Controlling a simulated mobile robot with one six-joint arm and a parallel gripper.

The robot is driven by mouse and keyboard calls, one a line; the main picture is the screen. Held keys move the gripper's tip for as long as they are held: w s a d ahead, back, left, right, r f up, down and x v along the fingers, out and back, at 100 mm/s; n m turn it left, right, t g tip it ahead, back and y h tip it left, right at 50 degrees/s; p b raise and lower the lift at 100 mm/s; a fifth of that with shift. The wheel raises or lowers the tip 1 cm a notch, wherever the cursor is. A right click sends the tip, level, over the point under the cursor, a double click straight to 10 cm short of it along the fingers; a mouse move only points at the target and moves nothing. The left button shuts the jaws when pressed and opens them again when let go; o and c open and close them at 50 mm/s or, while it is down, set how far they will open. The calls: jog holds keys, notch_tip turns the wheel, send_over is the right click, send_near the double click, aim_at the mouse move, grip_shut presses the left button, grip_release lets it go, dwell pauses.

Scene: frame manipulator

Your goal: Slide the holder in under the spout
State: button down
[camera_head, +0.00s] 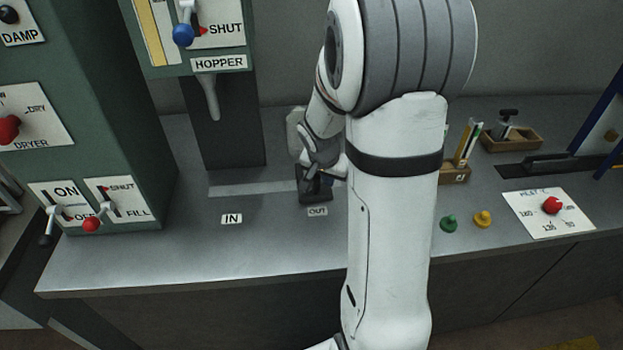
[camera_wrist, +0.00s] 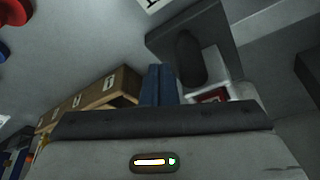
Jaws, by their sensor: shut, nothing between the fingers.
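The spout (camera_head: 208,97) is a grey tapered tube hanging below the HOPPER label at the left. The holder (camera_head: 314,190) is a small dark block on the counter just behind the OUT label, to the right of the spout. My arm partly hides it. My gripper (camera_head: 318,172) is shut and empty, close over the holder; whether it touches is unclear. In the wrist view the blue fingers (camera_wrist: 158,86) are together, beside a dark plate with a rounded dark post (camera_wrist: 190,58), which appears to be the holder.
A pale strip (camera_head: 250,188) runs along the counter (camera_head: 180,258) from below the spout to the holder. The IN label (camera_head: 231,219) lies in front of it. The green control cabinet (camera_head: 95,120) stands left; wooden boxes (camera_head: 513,140) and green and yellow pieces are right.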

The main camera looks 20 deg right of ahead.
jog(key=shift+w+a+b, duration=0.45)
jog(key=shift+a+b, duration=0.35)
jog(key=shift+a, duration=0.85)
jog(key=shift+w+a+b, duration=0.5)
jog(key=shift+a+b, duration=0.35)
jog(key=shift+a, duration=0.75)
jog(key=shift+w+a+b, duration=0.45)
jog(key=shift+a+b, duration=0.35)
jog(key=shift+a, duration=0.85)
jog(key=shift+w+a+b, duration=0.45)
jog(key=shift+w+a, duration=0.1)
jog(key=shift+a, duration=1.3)
jog(key=shift+w+a+b, duration=0.5)
jog(key=shift+a, duration=1.4)
jog(key=shift+w+a+b, duration=0.45)
jog(key=shift+w+a, duration=0.1)
jog(key=shift+a, duration=1.3)
jog(key=shift+s+d+b, duration=0.15)
jog(key=shift+s+d, duration=0.05)
jog(key=shift+d, duration=0.45)
jog(key=shift+s+d+b, duration=0.15)
jog(key=shift+s+d, duration=0.05)
jog(key=shift+d, duration=0.45)
jog(key=s+d+p+v, duration=0.1)
jog(key=p+v, duration=0.2)
jog(key=v, duration=0.5)
jog(key=shift+s+r+p, duration=0.25)
jog(key=shift+s+p, duration=0.05)
jog(key=shift+s, duration=0.15)
jog(key=shift+s+a, duration=0.1)
